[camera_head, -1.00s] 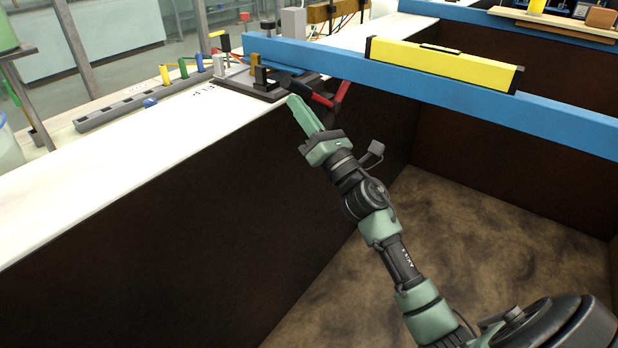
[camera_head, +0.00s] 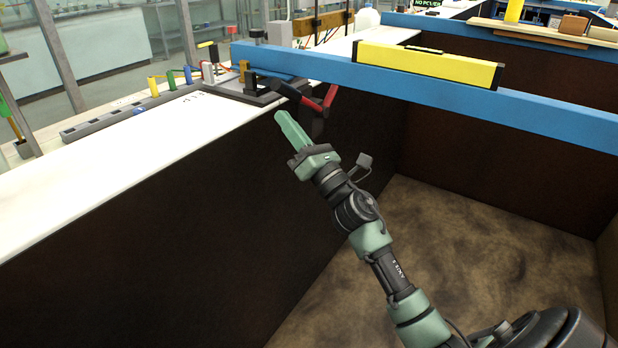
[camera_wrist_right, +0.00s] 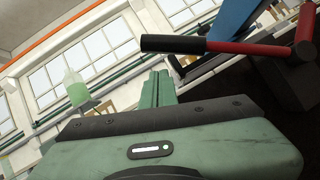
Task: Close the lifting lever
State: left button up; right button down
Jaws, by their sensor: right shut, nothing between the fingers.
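The lifting lever (camera_head: 312,103) has red arms and a black grip. It sits at the left end of the blue beam (camera_head: 300,68), at the flume wall's top edge. In the right wrist view the lever's red arm (camera_wrist_right: 238,48) and black grip (camera_wrist_right: 172,44) lie above and right of my fingers. My right gripper (camera_head: 280,114) is shut and empty, its green fingers just below and left of the lever in the head view. A gap shows between fingers and grip in the wrist view (camera_wrist_right: 159,76). My left gripper is in neither view.
A yellow spirit level (camera_head: 430,64) lies on the blue beam. The white wall top (camera_head: 90,185) carries a grey socket strip (camera_head: 105,124) with coloured plugs. The flume's brown floor (camera_head: 450,235) is open below my right arm.

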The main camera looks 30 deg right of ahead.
pick_arm(q)
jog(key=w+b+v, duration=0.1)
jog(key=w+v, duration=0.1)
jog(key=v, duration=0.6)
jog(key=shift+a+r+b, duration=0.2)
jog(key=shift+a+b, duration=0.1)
jog(key=shift+b, duration=0.1)
pick_arm(e)
jog(key=a+v, duration=0.1)
jog(key=v, duration=0.9)
jog(key=shift+s+f, duration=0.25)
jog(key=shift+s, duration=0.2)
